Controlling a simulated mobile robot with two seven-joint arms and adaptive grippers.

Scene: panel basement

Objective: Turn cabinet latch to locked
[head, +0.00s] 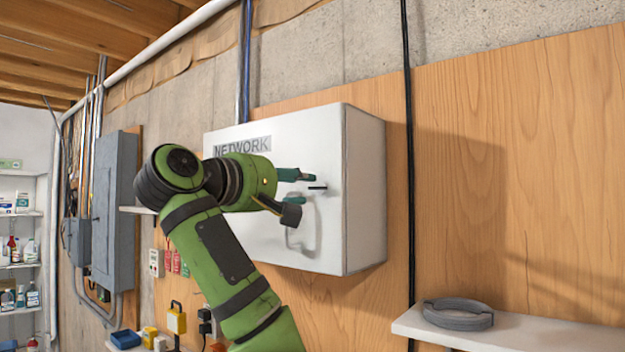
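The white network cabinet (362,190) is mounted on the wood panel, and its front door carries a "NETWORK" label. I cannot tell whether either finger touches the latch. The gripper and arm hide part of the door's left side. My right gripper is not in view.
A white shelf (510,332) with a coiled grey roll (458,313) stands at lower right. A black cable (409,120) runs down the wall right of the cabinet. A grey electrical panel (115,210) and stocked shelves (22,269) are at left.

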